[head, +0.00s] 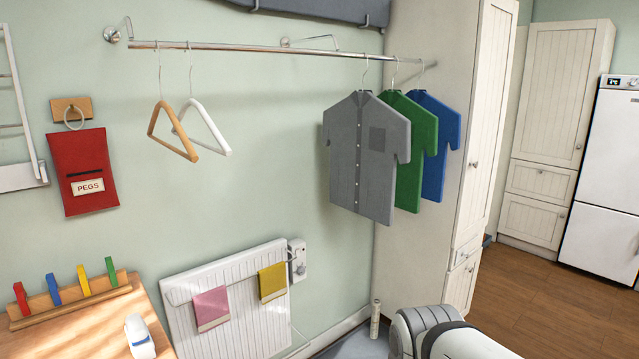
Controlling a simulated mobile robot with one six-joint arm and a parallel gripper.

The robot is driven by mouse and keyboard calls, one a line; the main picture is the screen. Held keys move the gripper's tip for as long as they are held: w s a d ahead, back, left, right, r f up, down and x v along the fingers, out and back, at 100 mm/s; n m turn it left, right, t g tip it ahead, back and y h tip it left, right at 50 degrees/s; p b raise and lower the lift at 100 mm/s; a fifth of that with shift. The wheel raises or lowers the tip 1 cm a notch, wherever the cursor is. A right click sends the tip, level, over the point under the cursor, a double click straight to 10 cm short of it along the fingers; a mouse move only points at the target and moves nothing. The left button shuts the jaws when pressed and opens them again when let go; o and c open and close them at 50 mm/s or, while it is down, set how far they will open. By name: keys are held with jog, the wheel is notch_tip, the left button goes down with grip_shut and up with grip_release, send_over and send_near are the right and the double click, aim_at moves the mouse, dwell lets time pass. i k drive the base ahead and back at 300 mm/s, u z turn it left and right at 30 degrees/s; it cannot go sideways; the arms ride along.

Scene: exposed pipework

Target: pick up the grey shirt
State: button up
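The grey shirt (358,165) hangs on a hanger from the chrome rail (240,48), toward the rail's right end. It is short-sleeved, with a chest pocket and a row of pale buttons. It is the front shirt of three and partly covers the green shirt (422,135) behind it. The blue shirt (440,120) hangs behind the green one. My gripper is not in view; a white and grey part of my own body shows at the bottom right, below the shirts.
A wooden hanger and a white hanger (219,136) hang empty at the rail's left. A tall cream cupboard (425,200) stands close to the right of the shirts. A radiator (240,325) with two cloths is below left. Wall space left of the grey shirt is clear.

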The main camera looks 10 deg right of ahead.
aim_at(366, 137)
jog(key=z, duration=0.3)
jog(key=i, duration=1.75)
jog(key=z, duration=0.35)
